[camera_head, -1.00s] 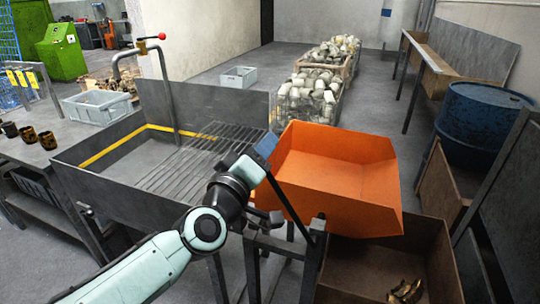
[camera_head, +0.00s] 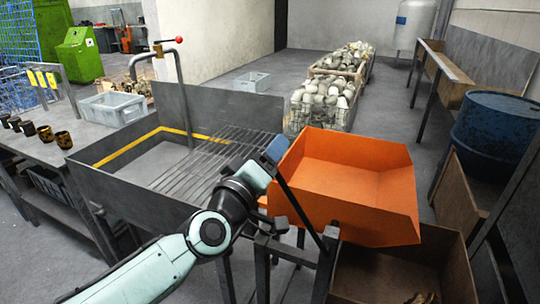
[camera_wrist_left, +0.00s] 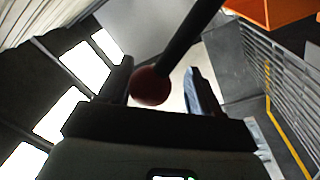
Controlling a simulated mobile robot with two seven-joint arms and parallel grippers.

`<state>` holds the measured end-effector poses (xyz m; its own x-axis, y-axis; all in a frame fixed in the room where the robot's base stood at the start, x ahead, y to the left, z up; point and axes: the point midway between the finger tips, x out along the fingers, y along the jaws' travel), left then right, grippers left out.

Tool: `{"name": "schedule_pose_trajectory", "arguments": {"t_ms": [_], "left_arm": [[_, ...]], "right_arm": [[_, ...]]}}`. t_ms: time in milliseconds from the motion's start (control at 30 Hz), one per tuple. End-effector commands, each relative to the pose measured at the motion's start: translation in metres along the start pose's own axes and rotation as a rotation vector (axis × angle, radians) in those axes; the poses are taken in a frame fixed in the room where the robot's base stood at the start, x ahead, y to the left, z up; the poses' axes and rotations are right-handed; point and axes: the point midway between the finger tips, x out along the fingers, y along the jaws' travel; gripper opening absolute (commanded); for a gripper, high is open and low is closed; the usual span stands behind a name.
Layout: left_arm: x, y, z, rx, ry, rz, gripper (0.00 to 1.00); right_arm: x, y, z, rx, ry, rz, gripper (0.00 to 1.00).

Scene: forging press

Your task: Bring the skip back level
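The orange skip (camera_head: 355,195) stands right of centre in the head view, tilted with its open lip toward the lower right, above a brown box. A corner of it shows at the top right of the left wrist view (camera_wrist_left: 285,12). A dark lever (camera_head: 301,212) rises along the skip's left side. In the left wrist view the lever's dark red ball knob (camera_wrist_left: 150,86) sits between the fingers of my left gripper (camera_wrist_left: 160,88). The fingers stand apart, with a gap visible on the knob's right side. In the head view, my left gripper (camera_head: 273,155) is at the lever's top. My right gripper is not in view.
The brown box (camera_head: 385,282) below the skip holds a few brass-coloured pieces. A grey trough with a wire rack (camera_head: 205,160) stands left of the skip. A blue drum (camera_head: 492,130) stands at the right. Bins of pale parts (camera_head: 322,105) stand behind.

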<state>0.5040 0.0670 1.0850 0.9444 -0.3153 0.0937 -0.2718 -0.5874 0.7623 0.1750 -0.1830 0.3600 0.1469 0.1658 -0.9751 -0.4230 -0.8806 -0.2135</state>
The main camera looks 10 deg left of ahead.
Motion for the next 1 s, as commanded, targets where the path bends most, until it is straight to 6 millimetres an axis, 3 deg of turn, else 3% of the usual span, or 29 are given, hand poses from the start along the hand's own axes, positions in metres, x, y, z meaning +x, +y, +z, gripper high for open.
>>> {"name": "schedule_pose_trajectory", "arguments": {"t_ms": [333, 800, 1000], "left_arm": [[-0.011, 0.001, 0.001, 0.000, -0.004, 0.003, 0.63], [-0.109, 0.001, -0.001, 0.001, 0.000, 0.002, 0.63], [-0.131, 0.001, -0.001, 0.000, 0.000, 0.001, 0.63]], "right_arm": [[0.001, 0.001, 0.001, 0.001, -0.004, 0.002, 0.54], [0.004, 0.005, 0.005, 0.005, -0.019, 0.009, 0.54], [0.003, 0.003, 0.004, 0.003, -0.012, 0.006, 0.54]]}}
